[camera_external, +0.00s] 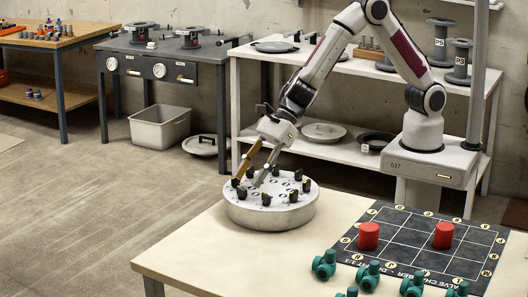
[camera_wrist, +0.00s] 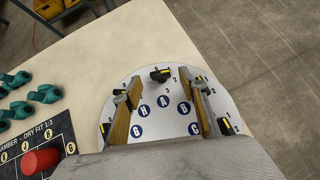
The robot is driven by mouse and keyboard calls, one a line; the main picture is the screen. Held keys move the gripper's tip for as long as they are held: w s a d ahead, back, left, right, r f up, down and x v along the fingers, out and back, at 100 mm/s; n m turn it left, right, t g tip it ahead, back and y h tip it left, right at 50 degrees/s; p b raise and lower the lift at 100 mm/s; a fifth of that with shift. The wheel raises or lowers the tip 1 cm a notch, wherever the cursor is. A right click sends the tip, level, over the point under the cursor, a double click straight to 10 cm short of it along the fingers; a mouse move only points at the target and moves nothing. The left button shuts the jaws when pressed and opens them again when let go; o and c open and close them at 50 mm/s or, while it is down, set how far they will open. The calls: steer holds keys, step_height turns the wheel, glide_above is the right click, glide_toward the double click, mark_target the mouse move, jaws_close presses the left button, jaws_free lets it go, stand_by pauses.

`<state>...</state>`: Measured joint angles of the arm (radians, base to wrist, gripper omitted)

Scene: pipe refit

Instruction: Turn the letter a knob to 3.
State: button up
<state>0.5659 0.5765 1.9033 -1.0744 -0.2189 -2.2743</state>
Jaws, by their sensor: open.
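The letter A knob (camera_wrist: 160,74) is a small black knob with a yellow mark, at the far rim of the round white dial plate (camera_wrist: 165,130), just beyond the blue A label (camera_wrist: 164,100). Small digits stand around it, too small to read surely. My gripper (camera_wrist: 160,80) is open and empty, with one finger on each side of this knob in the wrist view; I cannot tell how far above it the tips are. In the external view, my gripper (camera_external: 247,182) reaches down to the left part of the drum-shaped dial plate (camera_external: 270,217), among its black knobs.
Neighbouring knobs by H (camera_wrist: 122,99) and B (camera_wrist: 201,84) stand close to my fingers. A dark mat (camera_external: 415,245) with two red cylinders (camera_external: 368,236) lies at the right. Several green valves (camera_external: 324,264) stand at its front edge. The table left of the dial is clear.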

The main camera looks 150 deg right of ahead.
steer(key=v, duration=0.8)
steer(key=shift+r, duration=0.2)
steer(key=shift+s+a, duration=0.1)
steer(key=shift+s, duration=0.1)
